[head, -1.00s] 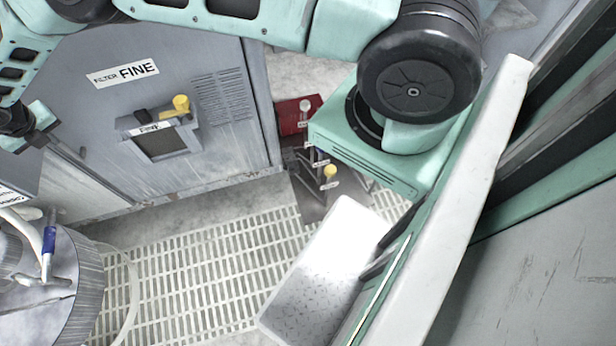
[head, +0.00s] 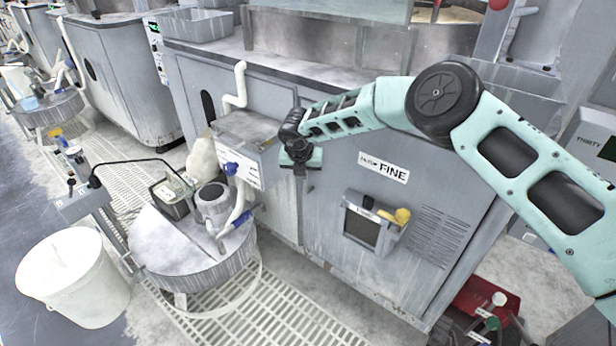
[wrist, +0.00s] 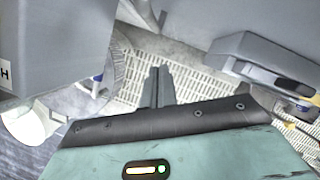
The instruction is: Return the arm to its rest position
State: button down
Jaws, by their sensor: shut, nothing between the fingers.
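My arm reaches in from the right in the head view, with its mint links in front of the grey cabinet (head: 330,240) marked FINE. My gripper (head: 299,178) hangs at the arm's far end, in front of the cabinet face and to the right of a small grey box (head: 243,150). In the wrist view its fingers (wrist: 157,84) are together, with nothing between them. They point over the slatted floor, apart from everything around.
A round platen table (head: 165,245) and a white bucket (head: 75,280) stand left. Slatted floor (head: 290,312) lies open in front. A red item (head: 482,300) sits lower right.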

jog(key=s+a+r+n+t+y+p, duration=0.1)
jog(key=s+a+r+n, duration=0.1)
jog(key=r+n, duration=0.35)
jog(key=s+a+r+n+t+y, duration=0.1)
jog(key=s+a+r+n+t, duration=0.15)
jog(key=r, duration=0.65)
jog(key=s+a+r+n+t+y+p, duration=0.1)
jog(key=a+r+n+y, duration=0.15)
jog(key=r, duration=0.55)
jog(key=s+a+r+n+g+y+p, duration=0.25)
jog(key=s+r+n, duration=0.55)
jog(key=s+n, duration=0.55)
jog(key=s+d+r+n+g+p, duration=0.1)
jog(key=s+d+n+g, duration=0.45)
jog(key=s+n, duration=0.8)
jog(key=s+d+f+n+h+p, duration=0.1)
jog(key=s+d+n+h, duration=0.5)
jog(key=s+d, duration=0.8)
jog(key=d+n+g, duration=0.1)
jog(key=d, duration=0.3)
jog(key=shift+s+d+f+p, duration=0.25)
jog(key=shift+s+d+p, duration=0.05)
jog(key=shift+s+d, duration=0.1)
jog(key=shift+n, duration=0.25)
